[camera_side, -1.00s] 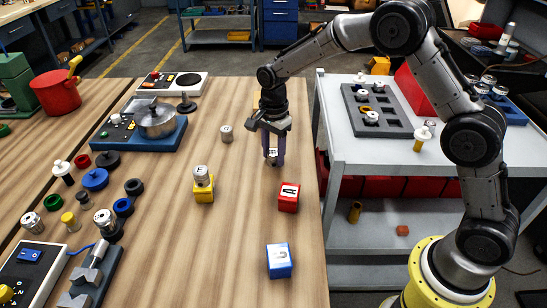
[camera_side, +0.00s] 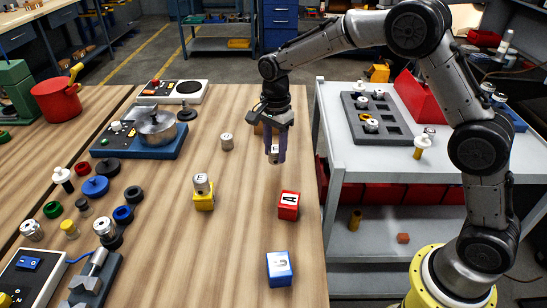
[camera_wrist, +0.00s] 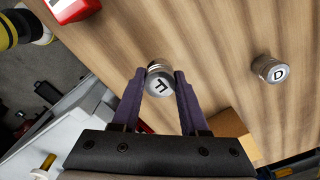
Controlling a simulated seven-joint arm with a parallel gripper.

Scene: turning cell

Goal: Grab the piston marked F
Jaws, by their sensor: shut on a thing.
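The piston marked F (camera_wrist: 158,84) is a short silver cylinder with a black letter on its pale top. My gripper (camera_wrist: 160,80) is shut on it, with one purple finger on each side, in the wrist view. In the side view my gripper (camera_side: 276,157) is over the right part of the wooden table, and the piston (camera_side: 273,152) is partly hidden between the fingers. Whether its base is clear of the table is hard to tell.
A piston marked D (camera_wrist: 270,69) stands nearby on the table. Another lettered piston (camera_side: 201,183) sits on a yellow block (camera_side: 204,202). A red block (camera_side: 289,206) and a blue block (camera_side: 279,269) stand nearer the camera. A grey cart (camera_side: 350,160) adjoins the right edge.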

